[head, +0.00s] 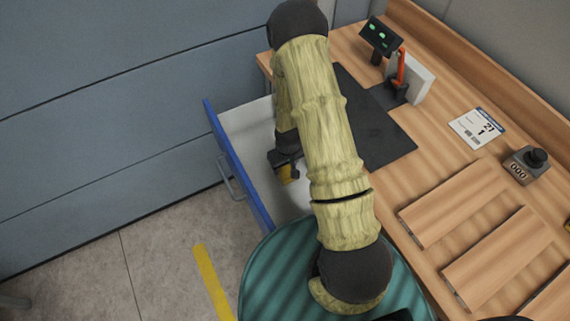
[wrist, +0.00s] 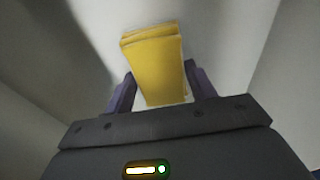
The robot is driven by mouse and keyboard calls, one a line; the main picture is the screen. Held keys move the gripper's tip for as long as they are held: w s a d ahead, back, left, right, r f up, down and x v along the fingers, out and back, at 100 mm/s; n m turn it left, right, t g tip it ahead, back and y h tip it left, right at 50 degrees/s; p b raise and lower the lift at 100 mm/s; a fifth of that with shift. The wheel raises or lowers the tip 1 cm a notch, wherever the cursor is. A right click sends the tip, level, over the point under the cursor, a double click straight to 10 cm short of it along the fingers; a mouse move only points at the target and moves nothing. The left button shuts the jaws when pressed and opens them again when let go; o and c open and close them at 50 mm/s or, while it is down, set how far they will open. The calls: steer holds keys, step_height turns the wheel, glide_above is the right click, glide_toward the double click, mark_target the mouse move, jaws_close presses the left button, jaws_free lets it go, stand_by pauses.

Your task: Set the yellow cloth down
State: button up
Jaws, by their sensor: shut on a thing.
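The yellow cloth (wrist: 153,65) shows in the wrist view as a folded block between the two fingers of my gripper (wrist: 160,92). My gripper is shut on it. In the head view my gripper (head: 287,172) is inside the open drawer (head: 259,118), and a small part of the yellow cloth (head: 286,174) shows below it. Pale drawer walls surround the cloth in the wrist view. I cannot tell whether the cloth touches the drawer floor. My arm hides part of the drawer in the head view.
The drawer's blue front (head: 236,165) stands open to the left of the wooden bench (head: 430,160). On the bench are a dark mat (head: 385,140), a card (head: 476,128), a counter device (head: 526,164) and wooden boards (head: 455,203). A small display (head: 380,37) stands at the back.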

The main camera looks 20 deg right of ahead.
mark_target(287, 170)
steer(key=shift+f, duration=0.15)
steer(key=o, duration=1)
steer(key=shift+c, duration=0.2)
step_height(287, 170, up, 12)
steer(key=s, duration=0.1)
steer(key=shift+s+d+r, duration=0.15)
steer(key=shift+s+r, duration=0.05)
steer(key=shift+s, duration=0.05)
